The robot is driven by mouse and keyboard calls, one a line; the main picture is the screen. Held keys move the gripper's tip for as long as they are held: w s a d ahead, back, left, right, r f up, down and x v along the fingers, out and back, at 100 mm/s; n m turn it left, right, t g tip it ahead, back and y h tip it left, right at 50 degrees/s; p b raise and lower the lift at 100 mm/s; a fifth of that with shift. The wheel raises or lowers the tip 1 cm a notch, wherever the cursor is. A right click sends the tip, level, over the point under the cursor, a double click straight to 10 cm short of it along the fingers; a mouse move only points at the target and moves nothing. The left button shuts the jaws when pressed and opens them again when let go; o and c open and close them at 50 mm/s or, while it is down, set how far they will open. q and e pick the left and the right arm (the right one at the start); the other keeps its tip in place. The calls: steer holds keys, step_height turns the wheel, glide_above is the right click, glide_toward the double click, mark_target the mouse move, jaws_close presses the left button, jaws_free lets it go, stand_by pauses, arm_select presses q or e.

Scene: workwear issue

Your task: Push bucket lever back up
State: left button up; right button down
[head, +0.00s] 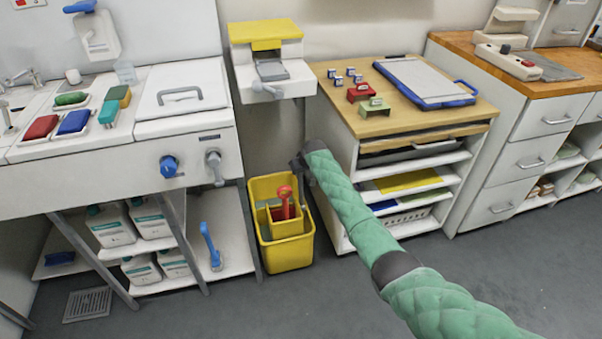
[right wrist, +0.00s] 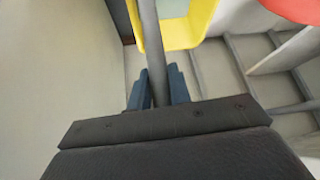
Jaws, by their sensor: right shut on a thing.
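The yellow bucket (head: 287,255) stands on the floor between the sink unit and the wooden-topped shelf unit. A red-handled part (head: 284,200) stands upright inside it. My right gripper (head: 302,168) is just above and behind the bucket's right side, at the end of my green-sleeved arm. In the right wrist view, its blue fingers (right wrist: 158,88) are shut on a thin grey rod, which looks like the bucket lever (right wrist: 152,40). Yellow plastic (right wrist: 185,32) shows just beyond the rod. In the head view the gripped part is hard to make out. My left gripper is not in view.
The sink unit's leg and lower shelf (head: 225,240) are close on the bucket's left. The shelf unit (head: 340,210) is close on its right. A wall-mounted yellow and white device (head: 266,38) hangs above. The grey floor in front is clear.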

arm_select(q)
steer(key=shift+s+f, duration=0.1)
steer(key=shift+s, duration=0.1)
arm_select(e)
steer(key=shift+w+r, duration=0.15)
steer(key=shift+w, duration=0.15)
steer(key=c, duration=1.7)
jaws_free()
steer(key=o, duration=0.4)
steer(key=shift+a, duration=0.1)
steer(key=shift+c, duration=0.2)
steer(key=shift+o, duration=0.2)
steer(key=shift+w+f, duration=0.1)
steer(key=shift+f, duration=0.1)
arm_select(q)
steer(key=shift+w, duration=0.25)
arm_select(e)
steer(key=shift+r, duration=0.1)
steer(key=shift+s+d+r, duration=0.2)
steer(key=shift+s+r, duration=0.15)
steer(key=shift+r, duration=0.1)
arm_select(q)
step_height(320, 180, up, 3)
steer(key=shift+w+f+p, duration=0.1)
steer(key=shift+p, duration=0.2)
arm_select(e)
steer(key=v, duration=0.6)
steer(key=shift+r, duration=0.3)
